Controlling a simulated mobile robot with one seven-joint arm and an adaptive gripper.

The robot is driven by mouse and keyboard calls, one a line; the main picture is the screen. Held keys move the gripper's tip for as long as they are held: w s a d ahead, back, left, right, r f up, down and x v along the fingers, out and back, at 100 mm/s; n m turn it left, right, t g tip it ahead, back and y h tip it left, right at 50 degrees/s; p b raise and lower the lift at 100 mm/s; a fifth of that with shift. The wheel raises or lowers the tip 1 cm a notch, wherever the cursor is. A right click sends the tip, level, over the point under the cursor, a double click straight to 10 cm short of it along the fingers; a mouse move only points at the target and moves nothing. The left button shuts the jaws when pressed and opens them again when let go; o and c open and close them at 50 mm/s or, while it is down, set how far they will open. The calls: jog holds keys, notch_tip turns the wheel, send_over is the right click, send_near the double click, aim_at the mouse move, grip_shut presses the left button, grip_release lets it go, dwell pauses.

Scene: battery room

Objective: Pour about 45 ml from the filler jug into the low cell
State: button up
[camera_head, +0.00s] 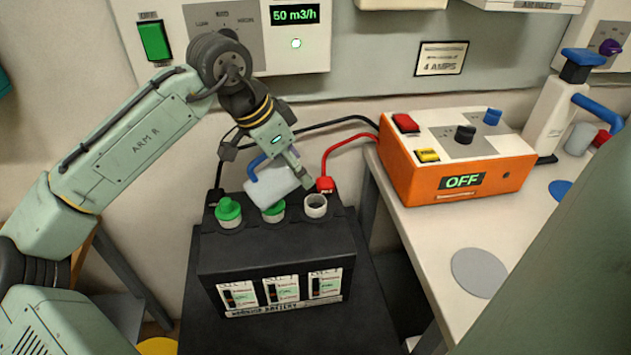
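The filler jug (272,186) is a pale, translucent vessel with a blue handle (256,166). My gripper (297,178) is shut on it and holds it tilted above the black battery (275,248). The right cell opening (316,205) is an uncapped white ring, just right of and below the jug. The left cell has a green cap (229,212); the middle cell also has a green cap (274,212), close under the jug. Three level gauges show on the battery front, the right one (326,285) below the open cell. The liquid and the jug's spout are not clear.
A red clamp (325,184) and its cable sit close behind the open cell; a black cable runs behind. An orange charger (455,160) reading OFF stands on the right bench (420,228). A white bottle (548,115) with a blue top stands farther right.

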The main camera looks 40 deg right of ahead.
jog(key=shift+a+f+y, duration=0.1)
jog(key=shift+f+y, duration=0.15)
jog(key=shift+y, duration=0.25)
dwell(0.9)
jog(key=shift+a+r+h+b, duration=0.35)
jog(key=shift+r+h, duration=0.2)
jog(key=shift+h, duration=0.65)
jog(key=shift+w+a+r+h, duration=0.15)
jog(key=shift+r+h, duration=0.35)
jog(key=shift+r+h+b, duration=0.4)
jog(key=shift+h+b, duration=0.3)
jog(key=shift+h, duration=0.1)
jog(key=shift+f+g+h+b, duration=0.25)
jog(key=shift+g+h+b, duration=0.05)
jog(key=shift+b, duration=0.2)
jog(key=shift+a+h, duration=0.1)
jog(key=shift+h, duration=0.2)
jog(key=shift+r, duration=0.15)
jog(key=shift+b, duration=0.35)
